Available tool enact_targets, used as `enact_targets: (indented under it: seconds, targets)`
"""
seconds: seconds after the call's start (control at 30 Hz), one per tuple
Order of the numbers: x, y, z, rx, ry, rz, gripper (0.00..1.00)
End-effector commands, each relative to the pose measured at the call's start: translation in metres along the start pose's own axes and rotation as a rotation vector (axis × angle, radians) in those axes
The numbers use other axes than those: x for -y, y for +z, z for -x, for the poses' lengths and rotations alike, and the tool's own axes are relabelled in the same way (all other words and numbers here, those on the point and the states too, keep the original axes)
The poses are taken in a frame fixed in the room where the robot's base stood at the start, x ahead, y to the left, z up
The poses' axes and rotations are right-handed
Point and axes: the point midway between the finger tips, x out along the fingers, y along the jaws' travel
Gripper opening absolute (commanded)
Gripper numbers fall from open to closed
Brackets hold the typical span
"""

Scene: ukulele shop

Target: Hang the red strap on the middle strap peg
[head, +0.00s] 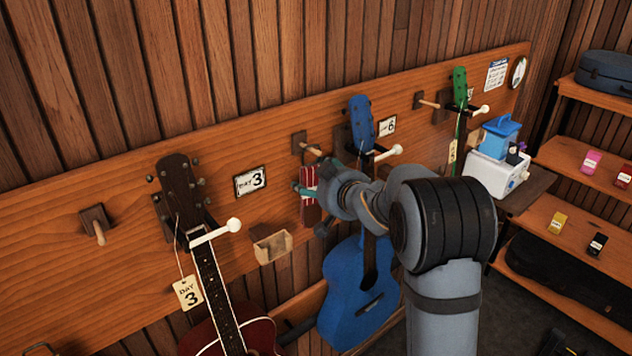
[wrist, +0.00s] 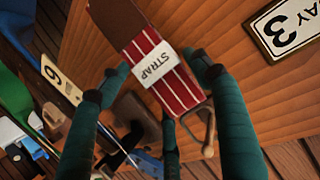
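The red strap (head: 310,182) has white stripes, a white STRAP label and a brown lower end. It also shows in the wrist view (wrist: 177,86). My gripper (wrist: 160,68) has its teal fingers closed on the two sides of the strap near the label. The strap hangs roughly upright in front of the wall board, just below the middle strap peg (head: 311,150). A small tan loop (wrist: 211,137) shows at its upper end. I cannot tell whether the loop touches the peg. My wrist (head: 350,197) partly hides this area in the head view.
A blue ukulele (head: 352,305) hangs right of the strap, close to my arm. A dark red ukulele (head: 225,325) hangs at left. Other pegs are at left (head: 97,230) and right (head: 425,103). A small wooden box (head: 272,246) sits on the board.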

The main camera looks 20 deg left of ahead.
Motion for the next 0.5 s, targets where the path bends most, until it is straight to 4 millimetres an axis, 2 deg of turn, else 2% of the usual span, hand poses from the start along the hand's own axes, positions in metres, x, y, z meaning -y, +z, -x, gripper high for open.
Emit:
enact_targets:
  seconds: [0.17, 0.5]
  targets:
    - [0.0000, 0.0002, 0.0000, 0.000, 0.000, 0.000, 0.76]
    - [-0.0002, 0.0004, 0.0027, 0.001, 0.000, 0.000, 0.76]
